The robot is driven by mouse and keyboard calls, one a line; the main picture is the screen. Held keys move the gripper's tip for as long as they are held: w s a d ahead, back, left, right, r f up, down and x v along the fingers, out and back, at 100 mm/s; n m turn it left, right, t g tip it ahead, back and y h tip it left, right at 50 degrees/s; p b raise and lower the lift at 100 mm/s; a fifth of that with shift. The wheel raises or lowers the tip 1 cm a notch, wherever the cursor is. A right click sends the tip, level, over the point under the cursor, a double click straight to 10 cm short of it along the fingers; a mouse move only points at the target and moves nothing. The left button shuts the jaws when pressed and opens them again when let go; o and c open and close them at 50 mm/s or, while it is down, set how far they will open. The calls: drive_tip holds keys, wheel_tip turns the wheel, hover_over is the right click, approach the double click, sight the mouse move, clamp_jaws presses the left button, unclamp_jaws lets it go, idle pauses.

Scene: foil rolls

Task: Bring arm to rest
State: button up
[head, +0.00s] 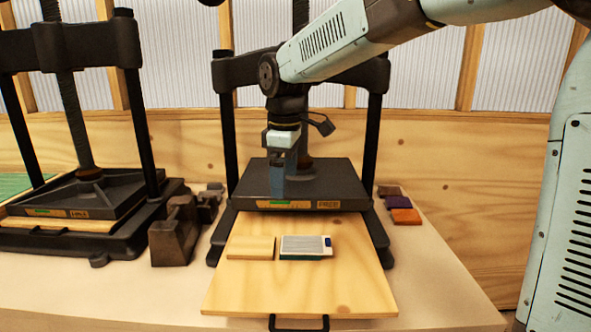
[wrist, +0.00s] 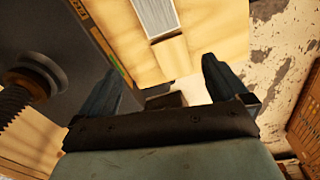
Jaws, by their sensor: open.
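My gripper (head: 284,178) points down from my arm, in front of the right-hand press (head: 230,75) and above its pull-out wooden board (head: 330,290). In the wrist view my gripper (wrist: 165,88) has its two fingers wide apart, with nothing between them. On the board lie a plain wooden block (head: 250,247) and, just right of it, a grey-topped block with a green lower edge (head: 306,246). Both lie below and in front of my gripper, apart from it. The grey-topped block also shows at the top of the wrist view (wrist: 157,17).
A second press (head: 80,200) stands at the left. Dark metal blocks (head: 172,238) stand between the presses. Small coloured blocks, one orange (head: 405,216), lie right of the right-hand press. The tabletop at the front left is clear. A wooden wall (head: 460,170) closes the back.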

drive_tip(key=s+d+m+t, duration=0.1)
drive_tip(key=s+d+m, duration=0.4)
drive_tip(key=d, duration=0.4)
drive_tip(key=s+d+m+t, duration=0.2)
drive_tip(key=s+d+m, duration=0.3)
drive_tip(key=d, duration=0.5)
drive_tip(key=s+d+f+m+t, duration=0.1)
drive_tip(key=s+d+m, duration=0.4)
drive_tip(key=s+d, duration=0.3)
drive_tip(key=shift+d+m+t, duration=0.4)
drive_tip(key=shift+d, duration=0.25)
drive_tip(key=shift+f, duration=0.1)
